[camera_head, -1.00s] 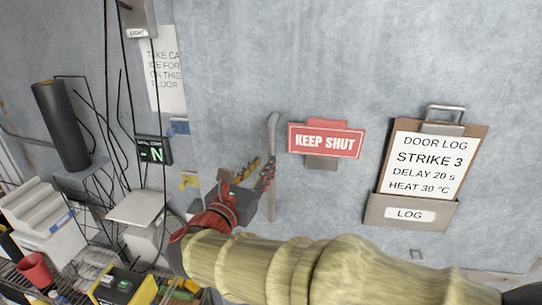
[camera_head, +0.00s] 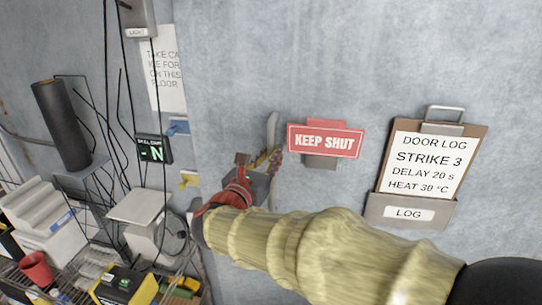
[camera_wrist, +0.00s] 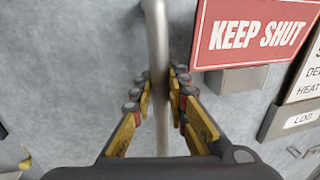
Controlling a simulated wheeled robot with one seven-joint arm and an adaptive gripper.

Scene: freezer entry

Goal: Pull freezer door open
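The freezer door (camera_head: 330,70) is a large grey, frosted panel, and no opening gap shows in it. Its handle is a vertical metal bar (camera_head: 271,128) left of the red KEEP SHUT sign; the bar also runs down the middle of the wrist view (camera_wrist: 156,35). My gripper (camera_head: 270,160) is at the bar's middle. In the wrist view its yellow and dark fingers (camera_wrist: 161,85) stand on both sides of the bar, very close to it. I cannot tell whether both fingers touch it. The gripper body hides the lower bar in the wrist view.
The KEEP SHUT sign (camera_head: 325,141) is just right of the handle. A DOOR LOG clipboard (camera_head: 428,165) hangs further right. At left are hanging cables, a small display (camera_head: 153,150), and a wire shelf with a red cup (camera_head: 36,268) and boxes.

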